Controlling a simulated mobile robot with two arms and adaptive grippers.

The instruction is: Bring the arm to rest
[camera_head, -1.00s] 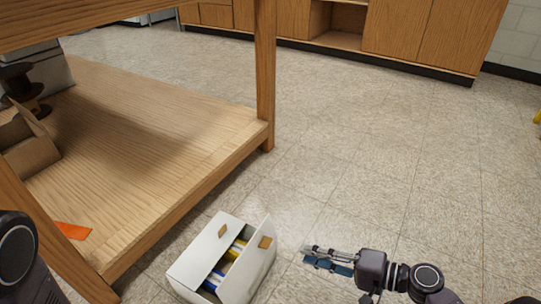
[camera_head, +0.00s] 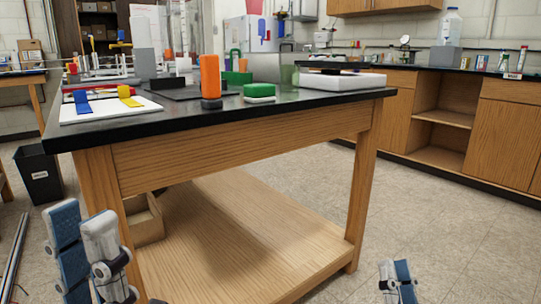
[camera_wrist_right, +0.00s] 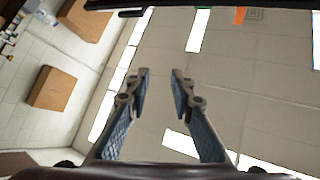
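My left gripper (camera_head: 82,222) is at the lower left of the head view, pointing up in front of the bench's left leg. Its blue and pale fingers stand apart, with nothing seen between them. My right gripper (camera_head: 398,266) shows at the bottom right of the head view, also pointing up, apart from the bench. In the right wrist view its two fingers (camera_wrist_right: 160,74) are spread wide with an empty gap. Ceiling panels and bright lights lie beyond them. Most of both arms is out of view.
A black-topped wooden bench (camera_head: 240,161) fills the middle, its top crowded. An orange object (camera_head: 210,76) and a green-topped block (camera_head: 259,91) stand near its front edge. A cardboard box (camera_head: 145,222) is on the lower shelf. A black bin (camera_head: 40,175) stands left. Floor (camera_head: 455,225) at right is clear.

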